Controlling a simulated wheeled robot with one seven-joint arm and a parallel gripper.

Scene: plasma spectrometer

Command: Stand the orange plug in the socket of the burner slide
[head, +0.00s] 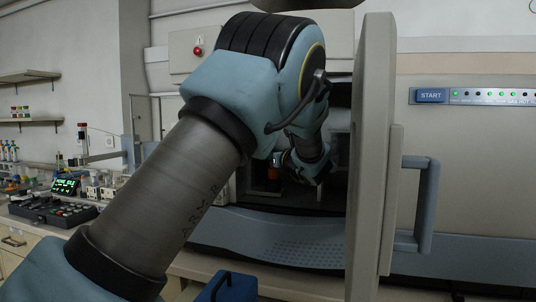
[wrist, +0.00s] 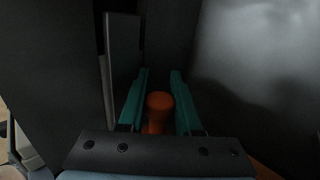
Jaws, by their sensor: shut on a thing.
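The orange plug (wrist: 159,102) shows in the wrist view as a round-topped orange piece between the two teal fingers. My gripper (wrist: 159,88) is shut on it. In the head view my arm reaches past the open door into the dark chamber of the instrument, and my gripper is mostly hidden by the arm. A small orange patch (head: 273,173) shows in the chamber beside the arm's end; it looks like the plug. I cannot make out the burner slide's socket in either view, nor whether the plug's lower end touches anything.
The grey instrument door (head: 371,150) stands open just right of my arm, with a blue handle (head: 424,200). In the wrist view a dark upright panel (wrist: 122,60) is close on the left and a pale grey wall (wrist: 255,60) on the right. The chamber is narrow.

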